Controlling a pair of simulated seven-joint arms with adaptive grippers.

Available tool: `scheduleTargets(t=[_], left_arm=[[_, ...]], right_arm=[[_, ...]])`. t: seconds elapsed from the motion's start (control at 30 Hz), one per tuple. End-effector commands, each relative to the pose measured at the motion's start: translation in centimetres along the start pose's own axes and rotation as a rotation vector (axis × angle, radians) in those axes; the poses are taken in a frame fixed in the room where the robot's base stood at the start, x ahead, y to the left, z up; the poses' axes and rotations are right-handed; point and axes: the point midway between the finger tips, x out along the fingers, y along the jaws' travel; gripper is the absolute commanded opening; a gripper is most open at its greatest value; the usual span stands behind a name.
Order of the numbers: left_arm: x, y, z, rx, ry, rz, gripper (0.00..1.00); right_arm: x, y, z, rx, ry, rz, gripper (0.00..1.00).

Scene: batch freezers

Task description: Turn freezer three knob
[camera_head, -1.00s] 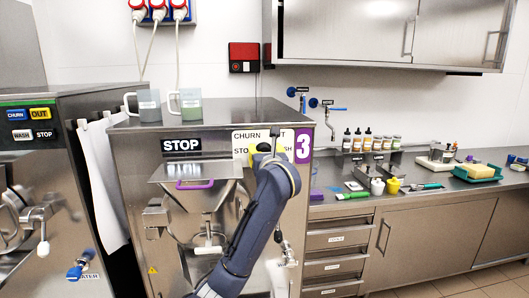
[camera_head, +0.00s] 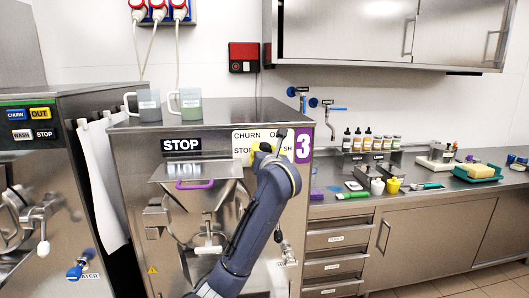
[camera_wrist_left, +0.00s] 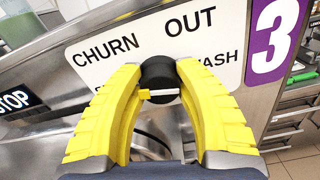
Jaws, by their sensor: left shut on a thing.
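The freezer three knob (camera_wrist_left: 159,72) is round and black with a white pointer bar that has a yellow end. It sits on a white label plate (camera_wrist_left: 107,50) reading CHURN, OUT and WASH, with another word partly hidden. My left gripper (camera_wrist_left: 160,82) has yellow fingers on both sides of the knob, shut on it. In the head view my left gripper (camera_head: 268,150) is at the label plate, and the arm hides the knob there. A purple sign with a white 3 (camera_head: 303,146) is right of the plate. My right gripper is not in view.
Two mugs (camera_head: 149,104) (camera_head: 186,104) stand on top of freezer three. A hopper tray with a purple handle (camera_head: 195,184) juts out left of my arm. Another freezer (camera_head: 60,150) stands at the left. A counter with bottles (camera_head: 368,138) is at the right.

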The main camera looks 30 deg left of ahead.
Motion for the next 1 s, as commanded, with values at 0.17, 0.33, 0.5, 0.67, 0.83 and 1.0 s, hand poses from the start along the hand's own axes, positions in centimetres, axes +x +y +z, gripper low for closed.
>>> scheduleTargets(t=[0.17,0.33,0.5,0.67,0.83,1.0], left_arm=[[0.01,0.07,0.25,0.165,-0.005,0.003,0.05],[0.0,-0.01,0.26,0.327,-0.005,0.004,0.05],[-0.01,-0.1,0.25,0.48,-0.005,0.004,0.05],[0.0,-0.11,0.25,0.606,-0.006,0.005,0.05],[-0.01,-0.17,0.24,0.714,-0.006,0.005,0.05],[-0.03,-0.24,0.22,0.788,-0.006,0.004,0.05]], right_arm=[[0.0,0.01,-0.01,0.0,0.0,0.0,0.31],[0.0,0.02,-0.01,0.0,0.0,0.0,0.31],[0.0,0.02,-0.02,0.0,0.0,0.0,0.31],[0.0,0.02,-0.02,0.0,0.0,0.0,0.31],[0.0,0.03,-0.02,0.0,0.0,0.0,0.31],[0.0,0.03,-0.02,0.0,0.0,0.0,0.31]])
